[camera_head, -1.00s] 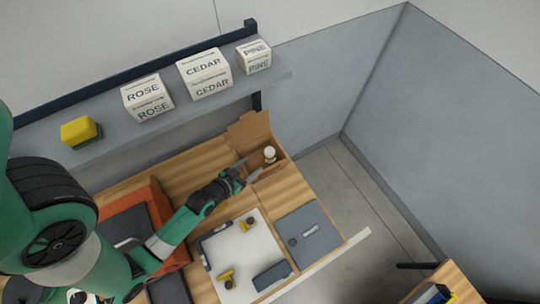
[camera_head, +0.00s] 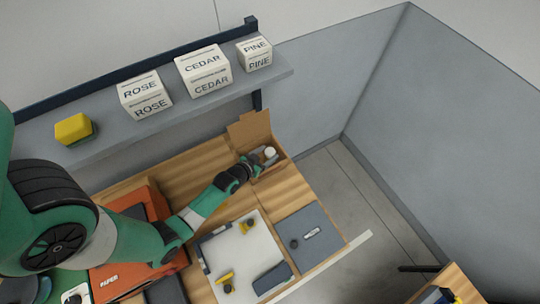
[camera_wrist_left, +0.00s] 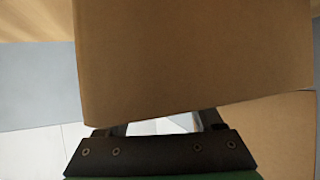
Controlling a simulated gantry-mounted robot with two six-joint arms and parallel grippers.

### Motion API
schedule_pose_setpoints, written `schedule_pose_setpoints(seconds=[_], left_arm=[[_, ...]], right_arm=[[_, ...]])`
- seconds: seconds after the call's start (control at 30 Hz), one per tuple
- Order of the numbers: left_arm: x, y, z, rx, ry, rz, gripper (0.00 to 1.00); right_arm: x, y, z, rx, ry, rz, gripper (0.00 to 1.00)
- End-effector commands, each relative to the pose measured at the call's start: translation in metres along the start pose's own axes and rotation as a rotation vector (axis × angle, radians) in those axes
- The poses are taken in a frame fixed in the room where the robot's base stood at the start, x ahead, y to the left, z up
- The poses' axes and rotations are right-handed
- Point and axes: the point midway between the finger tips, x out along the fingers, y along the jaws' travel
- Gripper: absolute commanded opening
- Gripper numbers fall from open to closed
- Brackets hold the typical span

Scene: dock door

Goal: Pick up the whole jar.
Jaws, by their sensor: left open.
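The jar (camera_head: 270,152) is a small thing with a pale round top. It stands in an open cardboard box (camera_head: 272,171) at the far right corner of the wooden bench. My left gripper (camera_head: 262,157) reaches in at the box from the left, open, with its fingers close beside the jar; I cannot tell whether they touch it. In the left wrist view, a cardboard wall (camera_wrist_left: 195,55) covers most of the picture and hides the fingertips and the jar. My right gripper is not in view.
The box's raised flap (camera_head: 250,130) stands behind the jar. A shelf (camera_head: 215,100) above holds ROSE, CEDAR and PINE boxes and a yellow block (camera_head: 73,129). A white board (camera_head: 238,255) and a grey mat (camera_head: 308,236) lie nearer on the bench. An orange box (camera_head: 125,278) sits left.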

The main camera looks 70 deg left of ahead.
Motion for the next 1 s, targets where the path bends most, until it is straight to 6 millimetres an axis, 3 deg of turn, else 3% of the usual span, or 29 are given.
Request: schedule_pose_setpoints(seconds=[0.07,0.4,0.43,1.0], left_arm=[[-0.0003,0.0001,-0.0002,0.000,0.000,0.000,0.64],[-0.0005,0.0000,-0.0003,0.000,0.000,0.000,0.02],[-0.0005,0.0000,-0.0003,0.000,0.000,0.000,0.00],[-0.0028,0.0000,-0.0059,0.000,0.003,0.000,0.00]], right_arm=[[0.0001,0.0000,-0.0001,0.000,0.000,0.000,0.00],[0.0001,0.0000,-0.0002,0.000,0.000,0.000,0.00],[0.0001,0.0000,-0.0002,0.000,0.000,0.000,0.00],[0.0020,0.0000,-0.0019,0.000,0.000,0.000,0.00]])
